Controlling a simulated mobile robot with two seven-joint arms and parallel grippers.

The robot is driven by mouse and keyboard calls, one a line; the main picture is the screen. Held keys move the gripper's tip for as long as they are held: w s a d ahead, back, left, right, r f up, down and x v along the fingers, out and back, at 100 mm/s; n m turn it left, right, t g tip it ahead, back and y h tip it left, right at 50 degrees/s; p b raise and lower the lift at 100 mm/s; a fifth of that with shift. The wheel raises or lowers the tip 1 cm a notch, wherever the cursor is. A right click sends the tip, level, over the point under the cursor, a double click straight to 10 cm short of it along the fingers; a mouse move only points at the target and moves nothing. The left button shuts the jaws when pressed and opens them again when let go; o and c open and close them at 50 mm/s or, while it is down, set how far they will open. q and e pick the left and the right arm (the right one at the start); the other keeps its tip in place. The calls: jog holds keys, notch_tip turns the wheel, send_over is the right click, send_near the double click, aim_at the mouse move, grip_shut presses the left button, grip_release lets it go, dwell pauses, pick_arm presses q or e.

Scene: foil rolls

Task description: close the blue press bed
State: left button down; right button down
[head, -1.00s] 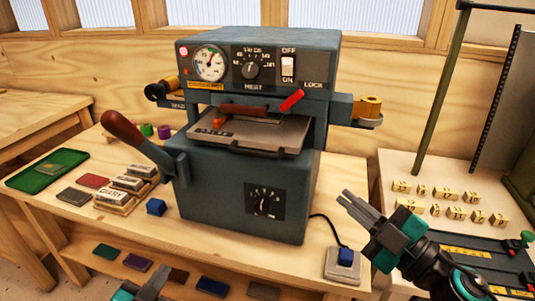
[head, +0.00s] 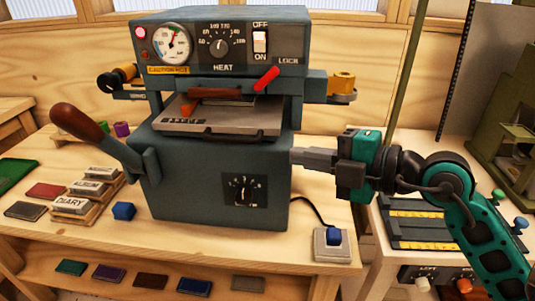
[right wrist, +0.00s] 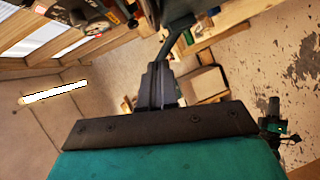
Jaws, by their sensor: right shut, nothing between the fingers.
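The blue-grey press (head: 215,180) stands on the wooden table. Its grey bed plate (head: 200,126), with a dark bar handle at the front, sticks out of the opening beneath the heated head. A brown-red piece (head: 214,93) shows above the plate. My right gripper (head: 293,156) is shut and empty, pointing left, its tips at the right side of the press body just below and right of the bed. I cannot tell whether they touch the press. The shut fingers also show in the right wrist view (right wrist: 157,82). My left gripper is out of view.
A lever with a brown knob (head: 76,121) rises at the press's left. A red lock lever (head: 266,78) and an orange roll (head: 342,83) are at its right. A blue button box (head: 333,241), blue cube (head: 123,211) and type blocks (head: 88,189) sit on the table.

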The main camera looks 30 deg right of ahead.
aim_at(260, 130)
jog(key=shift+w+a+f+b, duration=0.4)
jog(key=shift+w+b, duration=0.15)
jog(key=shift+w, duration=1)
jog(key=shift+w+a+f+b, duration=0.3)
jog(key=shift+w+b, duration=0.3)
jog(key=shift+w, duration=0.95)
jog(key=shift+w+a+f+b, duration=0.3)
jog(key=shift+w+f+b, duration=0.2)
jog(key=shift+w, duration=1.05)
jog(key=w+d, duration=0.2)
jog(key=w, duration=0.1)
jog(key=shift+r+p, duration=0.1)
jog(key=shift+p, duration=0.25)
jog(key=shift+w+d, duration=0.25)
jog(key=shift+w, duration=0.05)
jog(key=shift+d, duration=0.1)
